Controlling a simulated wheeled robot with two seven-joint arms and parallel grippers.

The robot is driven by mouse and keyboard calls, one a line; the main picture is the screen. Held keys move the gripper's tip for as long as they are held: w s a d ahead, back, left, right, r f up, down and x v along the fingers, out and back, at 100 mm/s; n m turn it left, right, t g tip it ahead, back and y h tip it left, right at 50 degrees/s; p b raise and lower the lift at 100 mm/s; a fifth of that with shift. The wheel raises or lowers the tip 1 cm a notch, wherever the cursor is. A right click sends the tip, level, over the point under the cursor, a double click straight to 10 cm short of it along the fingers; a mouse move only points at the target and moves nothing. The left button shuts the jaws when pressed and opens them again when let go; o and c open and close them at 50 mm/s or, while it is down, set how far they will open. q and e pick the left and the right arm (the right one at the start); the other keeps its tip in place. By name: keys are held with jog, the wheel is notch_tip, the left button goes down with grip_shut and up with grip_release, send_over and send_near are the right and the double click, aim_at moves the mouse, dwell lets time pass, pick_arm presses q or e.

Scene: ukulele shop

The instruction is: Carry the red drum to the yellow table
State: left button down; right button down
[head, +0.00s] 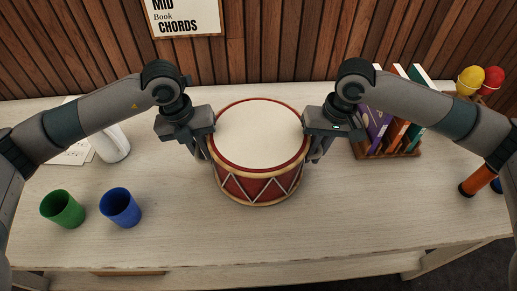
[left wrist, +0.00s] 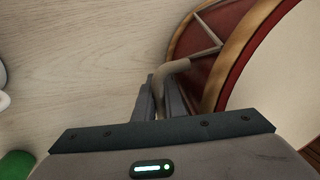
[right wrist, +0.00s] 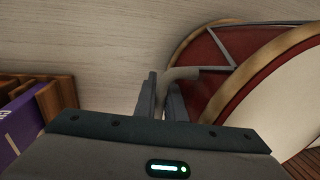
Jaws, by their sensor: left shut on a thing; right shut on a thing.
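The red drum (head: 259,188) stands upright on the pale wooden table in the head view, with a cream top, tan hoops and white zigzag cords. My left gripper (head: 206,157) is at its left side and my right gripper (head: 314,158) at its right side. In the left wrist view the fingers are shut on a curved grey handle (left wrist: 174,68) on the drum's side. In the right wrist view the fingers are shut on a matching handle (right wrist: 182,74). Whether the drum's base touches the table is hard to tell. No yellow table is in view.
A green cup (head: 62,209) and a blue cup (head: 121,207) stand at the left front of the table (head: 330,230). A white jug (head: 112,146) is behind them. A wooden book rack (head: 388,154) and an orange-handled object (head: 478,180) are at the right. The front middle is clear.

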pick_arm(q)
jog(key=shift+w+r, duration=0.1)
jog(key=shift+r, duration=0.15)
pick_arm(e)
jog(key=shift+r, duration=0.25)
